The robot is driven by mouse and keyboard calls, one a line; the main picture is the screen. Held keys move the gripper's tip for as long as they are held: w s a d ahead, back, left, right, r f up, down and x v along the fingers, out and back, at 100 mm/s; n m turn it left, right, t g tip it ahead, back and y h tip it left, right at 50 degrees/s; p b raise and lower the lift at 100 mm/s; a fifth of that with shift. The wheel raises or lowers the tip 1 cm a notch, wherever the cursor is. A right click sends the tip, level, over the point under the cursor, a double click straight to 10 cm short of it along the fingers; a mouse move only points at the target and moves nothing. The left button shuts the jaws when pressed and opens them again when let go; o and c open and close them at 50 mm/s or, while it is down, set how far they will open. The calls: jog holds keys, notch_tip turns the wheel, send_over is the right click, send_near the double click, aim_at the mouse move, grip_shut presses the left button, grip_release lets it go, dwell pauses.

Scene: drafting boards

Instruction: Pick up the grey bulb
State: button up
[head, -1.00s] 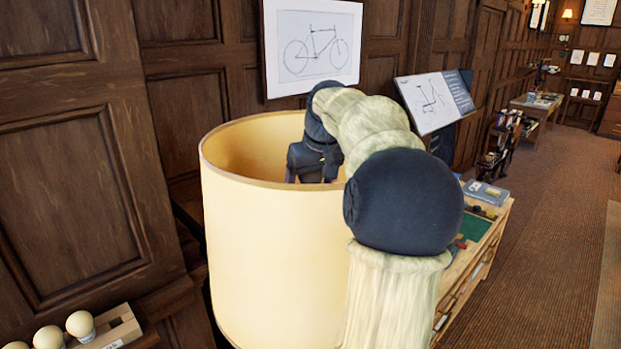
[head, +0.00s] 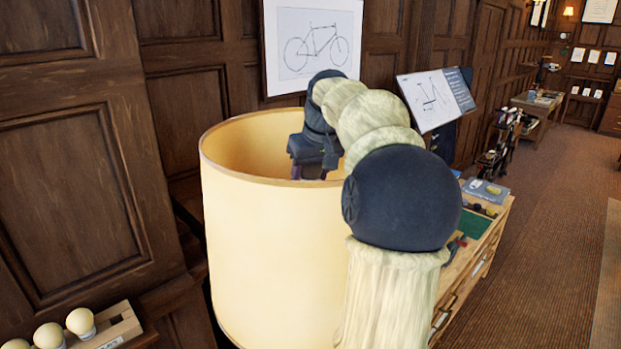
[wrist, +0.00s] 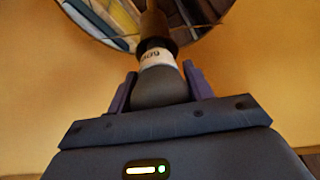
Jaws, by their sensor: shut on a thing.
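The grey bulb (wrist: 162,88) shows in the wrist view, with a white printed band (wrist: 157,57) at its neck. My gripper (wrist: 160,82) is shut on its rounded end, one purple finger on each side. The bulb's neck points at a dark socket-like stem (wrist: 153,24); I cannot tell whether they are joined. In the head view my gripper (head: 312,166) is inside the top of a large cream lampshade (head: 270,250). The shade's front wall hides the bulb and most of the fingers there.
Pale bulbs (head: 80,322) sit in a wooden rack (head: 122,328) at lower left. A wooden cabinet (head: 480,265) stands to the right behind my arm. Wood-panelled wall with a framed bicycle drawing (head: 313,45) is close behind.

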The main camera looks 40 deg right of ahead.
notch_tip(320, 180, up, 9)
jog(key=shift+f, duration=0.1)
dwell(0.3)
dwell(0.5)
